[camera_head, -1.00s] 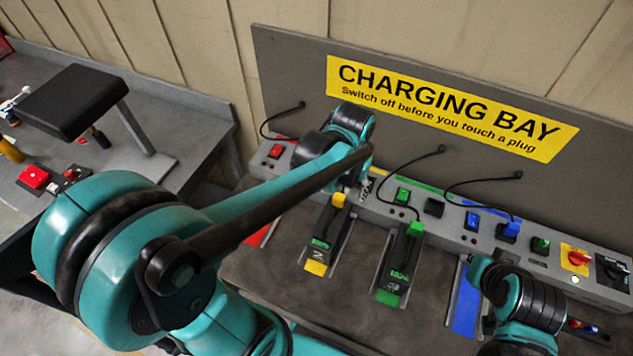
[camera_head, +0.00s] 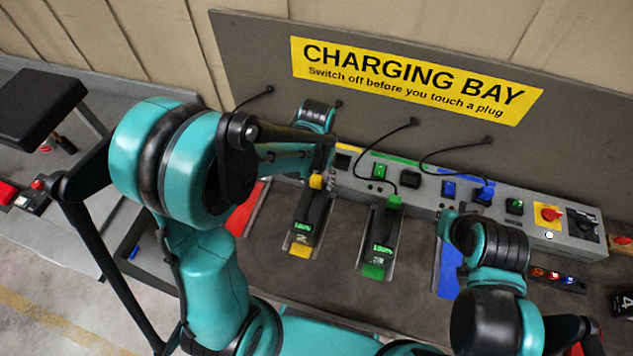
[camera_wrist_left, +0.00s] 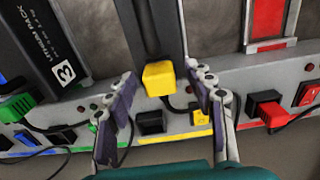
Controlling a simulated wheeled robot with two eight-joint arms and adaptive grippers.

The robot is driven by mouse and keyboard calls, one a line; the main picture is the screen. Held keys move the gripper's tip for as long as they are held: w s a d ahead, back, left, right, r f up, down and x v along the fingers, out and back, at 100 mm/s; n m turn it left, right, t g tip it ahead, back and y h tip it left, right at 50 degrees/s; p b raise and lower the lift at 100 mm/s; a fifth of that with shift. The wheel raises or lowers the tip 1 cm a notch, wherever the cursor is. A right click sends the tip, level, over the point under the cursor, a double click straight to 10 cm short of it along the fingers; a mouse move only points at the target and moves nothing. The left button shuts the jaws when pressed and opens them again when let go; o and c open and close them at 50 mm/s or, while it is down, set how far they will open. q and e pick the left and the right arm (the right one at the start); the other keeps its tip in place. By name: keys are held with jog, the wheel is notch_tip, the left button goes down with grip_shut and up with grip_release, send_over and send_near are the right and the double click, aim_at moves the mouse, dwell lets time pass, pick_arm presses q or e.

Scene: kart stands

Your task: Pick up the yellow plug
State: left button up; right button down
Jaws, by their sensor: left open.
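The yellow plug (camera_head: 316,181) sits at the upper end of a black battery pack (camera_head: 311,212) in the yellow-marked bay. In the left wrist view the yellow plug (camera_wrist_left: 159,78) is a small block at the pack's end, with a dark cable beside it. My left gripper (camera_wrist_left: 160,72) is open, with one finger on each side of the plug and visible gaps. In the head view its fingers are mostly hidden by the wrist, just above the plug. My right arm is at the lower right; its fingers do not show.
A green plug (camera_head: 394,201) stands on the neighbouring pack to the right. A blue plug (camera_head: 484,194) and a red rotary switch (camera_head: 550,214) are on the grey console. A red plug (camera_wrist_left: 266,104) is near the left finger area's other side. Loose cables hang from the back board.

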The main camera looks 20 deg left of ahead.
pick_arm(q)
grip_shut()
jog(key=shift+r, duration=0.1)
